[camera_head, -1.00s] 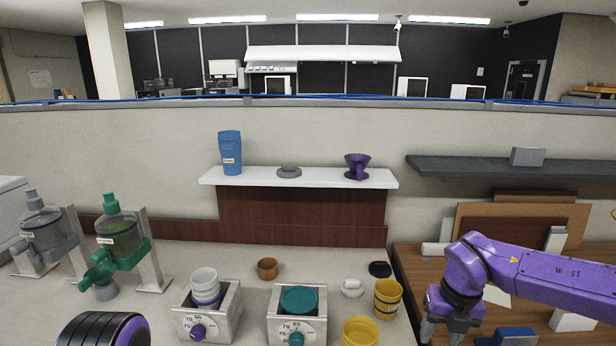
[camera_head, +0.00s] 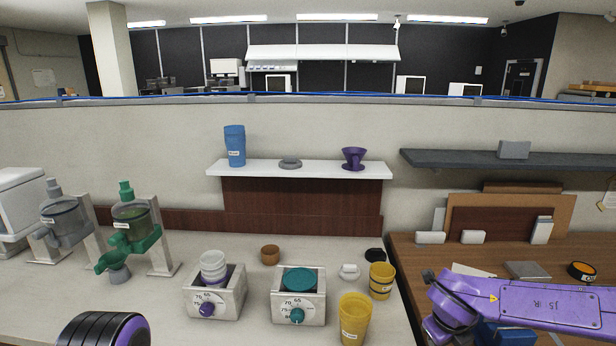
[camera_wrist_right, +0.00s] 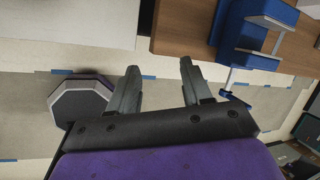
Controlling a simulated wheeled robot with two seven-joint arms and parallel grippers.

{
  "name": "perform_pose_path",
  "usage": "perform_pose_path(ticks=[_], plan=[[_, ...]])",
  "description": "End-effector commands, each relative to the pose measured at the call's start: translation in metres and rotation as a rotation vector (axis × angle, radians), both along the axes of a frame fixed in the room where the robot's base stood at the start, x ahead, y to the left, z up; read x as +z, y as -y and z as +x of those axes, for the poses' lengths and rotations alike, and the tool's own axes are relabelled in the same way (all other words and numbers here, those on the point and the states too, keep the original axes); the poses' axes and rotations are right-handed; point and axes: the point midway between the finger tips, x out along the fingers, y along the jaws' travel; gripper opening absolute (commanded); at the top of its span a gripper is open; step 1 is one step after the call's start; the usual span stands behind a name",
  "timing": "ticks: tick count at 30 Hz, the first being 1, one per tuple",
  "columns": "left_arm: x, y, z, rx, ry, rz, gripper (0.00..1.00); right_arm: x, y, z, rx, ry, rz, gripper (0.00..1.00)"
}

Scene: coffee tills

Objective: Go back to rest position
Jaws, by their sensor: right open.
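My right arm, purple and black, comes in from the right in the head view over the wooden table (camera_head: 400,260). It points down at the bottom edge, and its fingertips are out of that view. In the right wrist view my right gripper (camera_wrist_right: 158,75) has its two dark fingers apart, with nothing between them. It is above the floor, just off the table edge. My left gripper is not in view; a round black and purple part of mine shows at the bottom left of the head view.
A blue clamp-like device (camera_wrist_right: 245,40) stands at the table edge near my right gripper. Yellow cups (camera_head: 355,318), a teal-lidded scale box (camera_head: 299,297), another scale box (camera_head: 215,297) and a green grinder (camera_head: 135,235) stand on the pale counter. A dark octagonal base (camera_wrist_right: 80,100) is on the floor.

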Motion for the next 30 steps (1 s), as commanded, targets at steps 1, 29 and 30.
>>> perform_pose_path(ticks=[1,29,30], plan=[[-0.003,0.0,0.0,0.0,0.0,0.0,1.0,-0.017,0.0,-0.003,0.084,-0.006,-0.074,0.49],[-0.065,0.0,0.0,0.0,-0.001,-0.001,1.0,-0.324,0.011,-0.313,2.052,-0.6,-0.641,0.49],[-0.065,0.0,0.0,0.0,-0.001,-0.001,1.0,-0.324,0.011,-0.313,2.052,-0.6,-0.641,0.49]])
